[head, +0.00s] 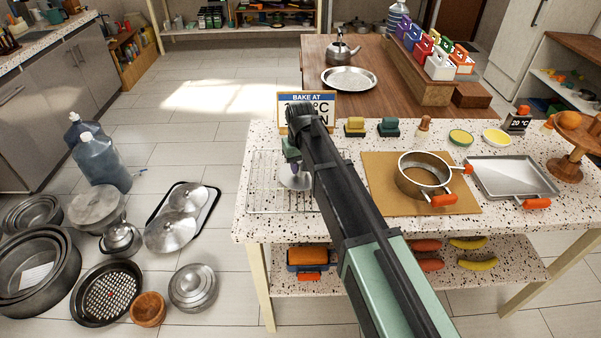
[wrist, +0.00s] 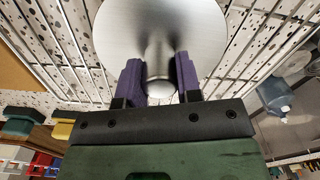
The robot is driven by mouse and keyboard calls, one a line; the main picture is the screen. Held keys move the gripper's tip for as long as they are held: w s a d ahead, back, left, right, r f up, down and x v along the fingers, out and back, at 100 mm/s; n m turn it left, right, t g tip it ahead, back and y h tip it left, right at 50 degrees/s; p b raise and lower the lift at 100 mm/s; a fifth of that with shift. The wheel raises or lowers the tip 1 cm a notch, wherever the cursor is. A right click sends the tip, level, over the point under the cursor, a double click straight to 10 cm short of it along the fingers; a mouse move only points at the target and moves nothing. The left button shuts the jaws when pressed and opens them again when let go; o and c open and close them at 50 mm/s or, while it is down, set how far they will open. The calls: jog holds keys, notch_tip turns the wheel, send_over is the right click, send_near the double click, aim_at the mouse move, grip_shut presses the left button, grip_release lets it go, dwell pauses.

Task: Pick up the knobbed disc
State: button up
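The knobbed disc is a round, shiny metal plate with a central knob, and it shows at the wire rack (head: 266,200) on the left of the speckled table. In the wrist view the disc (wrist: 160,22) fills the top middle, with its knob between the two purple fingers. My gripper (wrist: 160,82) has a finger against each side of the knob with no clear gap. In the head view the disc (head: 295,181) is partly hidden behind my gripper (head: 293,163) and arm. I cannot tell whether it touches the rack.
A metal ring pan (head: 424,178) with orange grips stands on a brown board (head: 378,199) right of my arm. A baking tray (head: 510,178) lies farther right. A "BAKE AT" sign (head: 306,104) stands close behind the rack. Pots and lids crowd the floor at left.

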grip_shut()
